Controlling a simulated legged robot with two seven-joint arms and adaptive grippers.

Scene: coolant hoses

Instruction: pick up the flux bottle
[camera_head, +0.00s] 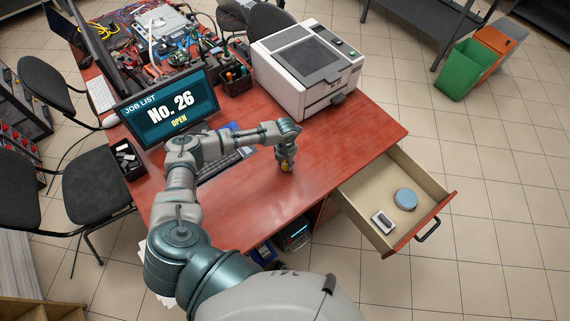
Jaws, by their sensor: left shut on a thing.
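My left gripper (286,158) is over the red desk, to the right of the keyboard and in front of the printer. My right gripper is not in view.
A white printer (307,72) stands behind the gripper. An open drawer (352,196) at the right holds a blue round tin (405,199) and a small white-and-dark box (383,222). The desk's (335,150) right front is clear.

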